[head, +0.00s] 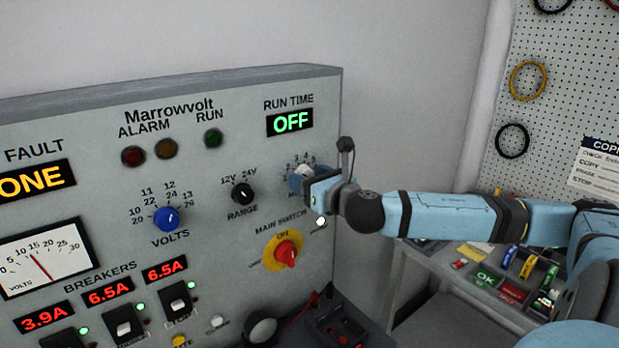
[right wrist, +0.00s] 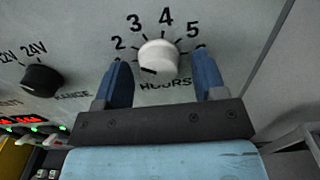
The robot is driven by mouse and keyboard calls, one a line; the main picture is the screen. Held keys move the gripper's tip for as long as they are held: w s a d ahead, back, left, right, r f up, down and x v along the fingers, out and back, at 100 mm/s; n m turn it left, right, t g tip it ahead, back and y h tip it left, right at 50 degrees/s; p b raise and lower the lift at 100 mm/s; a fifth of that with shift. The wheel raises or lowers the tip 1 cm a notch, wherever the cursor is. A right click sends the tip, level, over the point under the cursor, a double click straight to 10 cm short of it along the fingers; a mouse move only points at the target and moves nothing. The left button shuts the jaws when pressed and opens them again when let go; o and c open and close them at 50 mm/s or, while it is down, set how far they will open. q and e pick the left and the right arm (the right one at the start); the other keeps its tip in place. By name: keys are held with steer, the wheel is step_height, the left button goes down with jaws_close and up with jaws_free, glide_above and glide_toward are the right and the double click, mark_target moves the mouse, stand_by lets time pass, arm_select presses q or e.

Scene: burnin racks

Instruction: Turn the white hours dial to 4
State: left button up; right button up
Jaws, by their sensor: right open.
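The white hours dial (right wrist: 159,57) is on the grey panel, above the word HOURS. The numbers 2, 3, 4 and 5 show around its top, and 4 is nearly straight above it. A dark mark on its face lies toward the lower left, away from the 4. In the head view the dial (head: 301,171) is partly hidden by my right gripper (head: 312,180). In the right wrist view, the open blue fingers of the gripper (right wrist: 162,72) stand on either side of the dial, with gaps showing. My left gripper is not in view.
The black range knob (head: 242,193) is left of the dial. The red and yellow main switch (head: 285,252) is below, reading ON. The run time display (head: 290,122) reads OFF. The blue volts knob (head: 166,218) is farther left. A table (head: 470,305) with coloured items stands right.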

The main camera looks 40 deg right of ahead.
steer(key=shift+c, duration=0.2)
steer(key=c, duration=0.9)
steer(key=shift+m, duration=0.3)
steer(key=m, duration=0.6)
steer(key=shift+a+p, duration=0.1)
steer(key=shift+p, duration=0.2)
steer(key=m+p, duration=0.1)
steer(key=m, duration=0.3)
steer(key=shift+w+r+m, duration=0.1)
steer(key=shift+m, duration=0.3)
steer(key=shift+m+p, duration=0.35)
steer(key=shift+m, duration=0.95)
